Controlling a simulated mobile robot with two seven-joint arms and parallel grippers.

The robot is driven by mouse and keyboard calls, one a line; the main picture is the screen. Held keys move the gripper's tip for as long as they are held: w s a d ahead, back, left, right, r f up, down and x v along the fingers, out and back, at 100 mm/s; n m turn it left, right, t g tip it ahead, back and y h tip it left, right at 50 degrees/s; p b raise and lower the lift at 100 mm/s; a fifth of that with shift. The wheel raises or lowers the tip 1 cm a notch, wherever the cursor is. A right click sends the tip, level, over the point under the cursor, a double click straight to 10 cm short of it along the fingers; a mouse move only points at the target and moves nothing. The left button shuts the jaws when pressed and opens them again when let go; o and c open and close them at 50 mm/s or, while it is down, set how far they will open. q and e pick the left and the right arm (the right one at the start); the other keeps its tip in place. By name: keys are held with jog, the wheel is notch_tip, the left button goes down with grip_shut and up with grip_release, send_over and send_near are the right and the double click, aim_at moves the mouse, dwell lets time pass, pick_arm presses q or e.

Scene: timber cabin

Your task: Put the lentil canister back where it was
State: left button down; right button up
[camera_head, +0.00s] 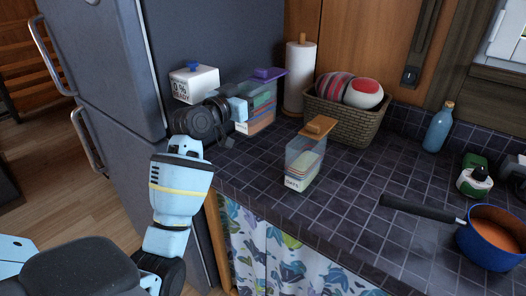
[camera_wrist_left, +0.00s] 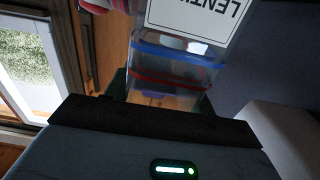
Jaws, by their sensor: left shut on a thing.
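The lentil canister (camera_head: 263,100) is a clear box with a purple lid and coloured layers, at the back of the tiled counter near the fridge. Its label, reading "LENTI" upside down, shows in the left wrist view (camera_wrist_left: 197,17). My left gripper (camera_head: 238,110) is shut on the canister from its left side; the dark fingers (camera_wrist_left: 160,118) cross below it in the wrist view. The canister looks upright; I cannot tell whether its base touches the counter. My right gripper is not in view.
A wooden-lidded canister (camera_head: 304,162) stands nearer the front edge. A paper roll (camera_head: 298,78) and wicker basket (camera_head: 345,122) are behind; a blue pot (camera_head: 489,246) is at right.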

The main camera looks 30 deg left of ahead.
aim_at(251, 128)
pick_arm(q)
jog(key=shift+s, duration=0.15)
notch_tip(251, 128, down, 4)
jog(key=shift+r, duration=0.1)
jog(key=shift+f+b, duration=0.55)
jog(key=shift+f, duration=2.45)
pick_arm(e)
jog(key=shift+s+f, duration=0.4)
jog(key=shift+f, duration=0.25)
pick_arm(q)
jog(key=shift+f, duration=0.15)
jog(key=c, duration=0.5)
grip_release()
